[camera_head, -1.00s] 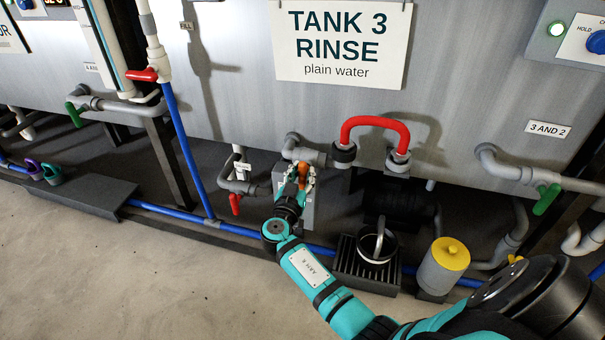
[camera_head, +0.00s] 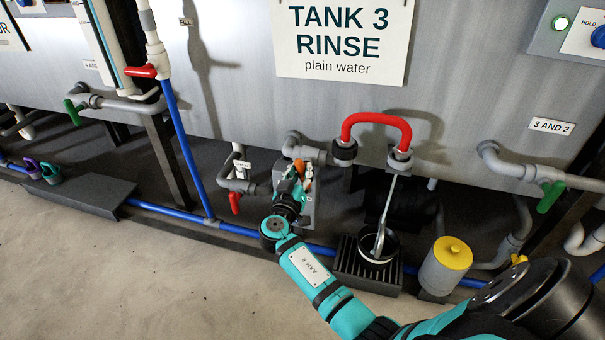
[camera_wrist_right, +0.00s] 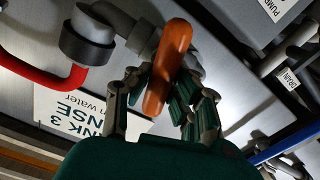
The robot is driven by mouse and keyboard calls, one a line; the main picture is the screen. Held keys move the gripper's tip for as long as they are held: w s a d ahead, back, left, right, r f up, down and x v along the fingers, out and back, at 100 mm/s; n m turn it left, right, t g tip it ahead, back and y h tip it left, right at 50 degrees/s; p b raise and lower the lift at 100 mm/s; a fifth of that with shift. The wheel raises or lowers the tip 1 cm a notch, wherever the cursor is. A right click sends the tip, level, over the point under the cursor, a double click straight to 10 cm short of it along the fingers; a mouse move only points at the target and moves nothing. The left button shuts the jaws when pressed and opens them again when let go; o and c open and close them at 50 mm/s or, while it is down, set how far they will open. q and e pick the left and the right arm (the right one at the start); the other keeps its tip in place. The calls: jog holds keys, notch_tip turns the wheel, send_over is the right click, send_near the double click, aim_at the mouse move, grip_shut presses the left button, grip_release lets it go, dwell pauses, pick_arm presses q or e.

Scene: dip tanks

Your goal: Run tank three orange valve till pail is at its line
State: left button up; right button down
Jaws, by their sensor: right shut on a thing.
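The orange valve handle (camera_head: 308,178) is on the pipework under the TANK 3 RINSE sign (camera_head: 340,42). My right gripper (camera_head: 297,182) is shut on it. In the right wrist view the orange handle (camera_wrist_right: 168,65) lies between the fingers of the gripper (camera_wrist_right: 160,95). A pale stream (camera_head: 389,203) falls from the outlet at the right end of the red hose (camera_head: 377,119) into the dark pail (camera_head: 365,254). The pail stands upright on a slatted black stand (camera_head: 349,268). Its fill line and water level cannot be made out. My left gripper is out of view.
A grey canister with a yellow lid (camera_head: 451,251) stands right of the pail. A red-handled valve (camera_head: 235,202) is left of my gripper, and a green-handled valve (camera_head: 549,197) is at the right. A blue pipe (camera_head: 238,229) runs along the floor. The floor in front is clear.

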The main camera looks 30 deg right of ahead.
jog(key=shift+w+a+n, duration=0.1)
jog(key=shift+n, duration=1.5)
jog(key=shift+f, duration=0.1)
jog(key=c, duration=1.2)
grip_release()
jog(key=shift+o, duration=0.2)
jog(key=v, duration=1.2)
jog(key=shift+w+a, duration=0.1)
